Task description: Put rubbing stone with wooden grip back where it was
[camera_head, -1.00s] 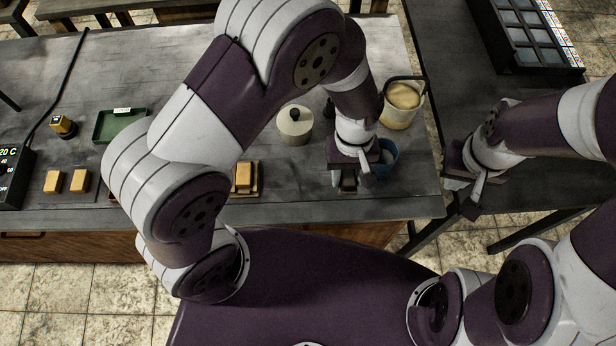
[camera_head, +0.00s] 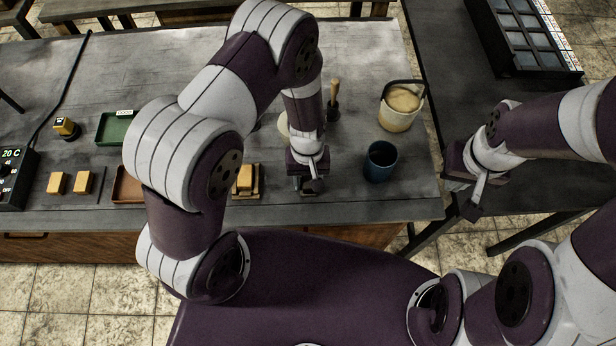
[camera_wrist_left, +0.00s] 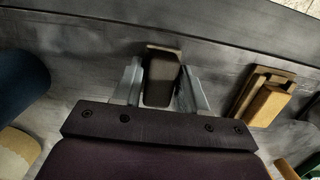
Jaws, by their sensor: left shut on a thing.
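My left gripper (camera_head: 309,187) is near the table's front edge, right of a wooden holder with a tan block. In the left wrist view its fingers (camera_wrist_left: 158,88) are shut on a dark grey block with a brown edge, which I take to be the rubbing stone (camera_wrist_left: 161,80). In the head view the stone is small and mostly covered by the gripper. I cannot tell whether it touches the table. My right gripper (camera_head: 472,196) is over the dark side table at the right; its jaw opening is unclear.
The wooden holder (camera_head: 256,191) with its tan block (camera_head: 245,178) also shows in the left wrist view (camera_wrist_left: 265,100). A blue cup (camera_head: 380,161) stands to the right, with a cream bucket (camera_head: 399,106) behind it. A brown tray (camera_head: 126,190) lies left. The table between gripper and cup is clear.

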